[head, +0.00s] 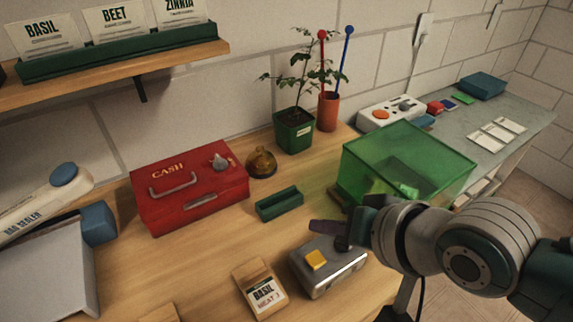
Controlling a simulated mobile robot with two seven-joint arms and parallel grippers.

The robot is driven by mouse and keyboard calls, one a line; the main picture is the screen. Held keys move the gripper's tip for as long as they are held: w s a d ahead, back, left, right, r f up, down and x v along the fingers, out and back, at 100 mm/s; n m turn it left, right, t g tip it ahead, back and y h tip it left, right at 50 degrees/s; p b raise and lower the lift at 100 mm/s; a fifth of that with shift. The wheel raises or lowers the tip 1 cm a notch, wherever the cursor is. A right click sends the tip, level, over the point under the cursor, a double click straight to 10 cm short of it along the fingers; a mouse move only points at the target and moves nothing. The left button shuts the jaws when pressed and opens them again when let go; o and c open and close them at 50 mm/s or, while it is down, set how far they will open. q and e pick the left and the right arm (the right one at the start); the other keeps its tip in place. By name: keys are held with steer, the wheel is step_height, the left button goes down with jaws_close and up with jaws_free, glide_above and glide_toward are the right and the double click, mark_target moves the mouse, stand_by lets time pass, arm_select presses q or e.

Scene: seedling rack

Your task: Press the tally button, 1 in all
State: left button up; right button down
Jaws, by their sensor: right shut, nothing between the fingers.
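My right gripper (339,236) reaches in from the right, shut and empty, over the back right part of this box, behind and right of the yellow button. The fingers appear apart from the button. They hide part of the box's top. My left gripper is out of view.
A green translucent bin (408,165) stands close behind my right wrist. A seed packet (261,288) lies left of the silver box, a green tray (279,204) and red cash box (190,185) farther back. A white box with an orange button (381,114) stands at the back.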

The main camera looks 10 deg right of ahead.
steer(key=b, duration=0.4)
glide_above(319, 265)
step_height(319, 265, down, 5)
steer(key=shift+f, duration=0.2)
steer(key=shift+f+b, duration=0.5)
steer(key=shift+b, duration=0.05)
steer(key=shift+f, duration=0.1)
stand_by(1.0)
steer(key=shift+f, duration=0.3)
